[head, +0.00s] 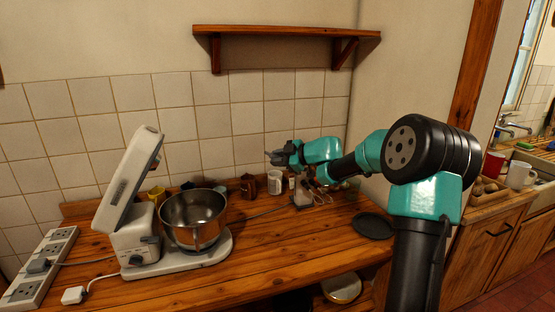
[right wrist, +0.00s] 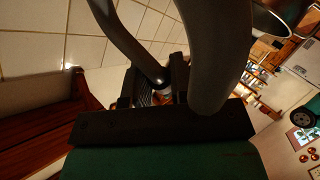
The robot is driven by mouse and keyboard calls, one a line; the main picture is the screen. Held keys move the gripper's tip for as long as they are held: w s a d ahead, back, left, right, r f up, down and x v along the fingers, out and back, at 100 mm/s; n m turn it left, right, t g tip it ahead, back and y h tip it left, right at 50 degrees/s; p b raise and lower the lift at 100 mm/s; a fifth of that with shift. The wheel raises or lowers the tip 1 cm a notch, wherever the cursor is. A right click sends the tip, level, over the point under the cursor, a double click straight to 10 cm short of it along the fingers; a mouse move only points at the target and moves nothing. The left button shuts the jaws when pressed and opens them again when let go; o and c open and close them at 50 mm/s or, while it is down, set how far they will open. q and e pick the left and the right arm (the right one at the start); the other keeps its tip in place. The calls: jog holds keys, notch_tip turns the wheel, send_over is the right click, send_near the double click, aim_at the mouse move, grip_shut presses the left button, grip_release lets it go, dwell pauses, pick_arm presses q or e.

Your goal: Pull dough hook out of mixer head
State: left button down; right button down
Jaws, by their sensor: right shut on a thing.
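The white stand mixer (head: 138,238) stands at the left of the counter with its head (head: 128,178) tilted up. A steel bowl (head: 193,218) sits on its base. My right gripper (head: 274,157) is in the air to the right of the mixer, well apart from the head. In the right wrist view my right gripper (right wrist: 158,88) is shut on a grey curved piece, which looks like the dough hook (right wrist: 218,50) and fills much of the upper middle. In the head view the hook is too small to make out clearly. My left gripper is not in view.
A power strip (head: 38,268) and a white plug (head: 74,295) lie left of the mixer. Small jars and pots (head: 248,187) stand along the back wall. A dark round plate (head: 373,226) lies at the right. A wooden shelf (head: 285,31) hangs above. The front middle counter is clear.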

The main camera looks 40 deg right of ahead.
jog(key=s+a+r, duration=0.2)
jog(key=s, duration=0.4)
jog(key=shift+s+a, duration=0.2)
dwell(0.5)
dwell(0.4)
